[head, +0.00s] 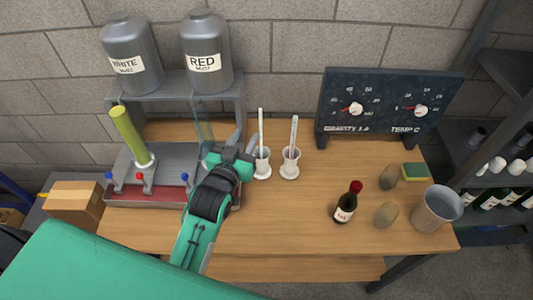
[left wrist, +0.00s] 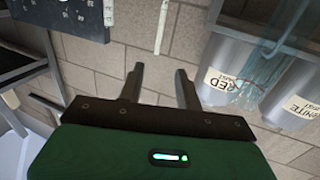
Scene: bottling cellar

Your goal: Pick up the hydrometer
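Two slim, pale upright instruments stand in white holders on the bench in the head view: a left one (head: 261,125) and a right one (head: 294,132). I cannot tell surely which is the hydrometer. My left gripper (head: 243,140) is just left of the left instrument, its fingers pointing toward the wall. In the left wrist view its two fingers (left wrist: 158,85) are apart with nothing between them. One thin pale stem (left wrist: 162,25) shows beyond the fingertips, and a wider marked strip (left wrist: 108,12) is left of it. My right gripper is not in view.
A dark gauge board (head: 390,105) stands at the back right. A filling stand (head: 180,93) with two grey tanks is at the left. A small bottle (head: 346,203), a grey metal cup (head: 437,208) and a sponge (head: 414,171) are at the right. The bench's front middle is clear.

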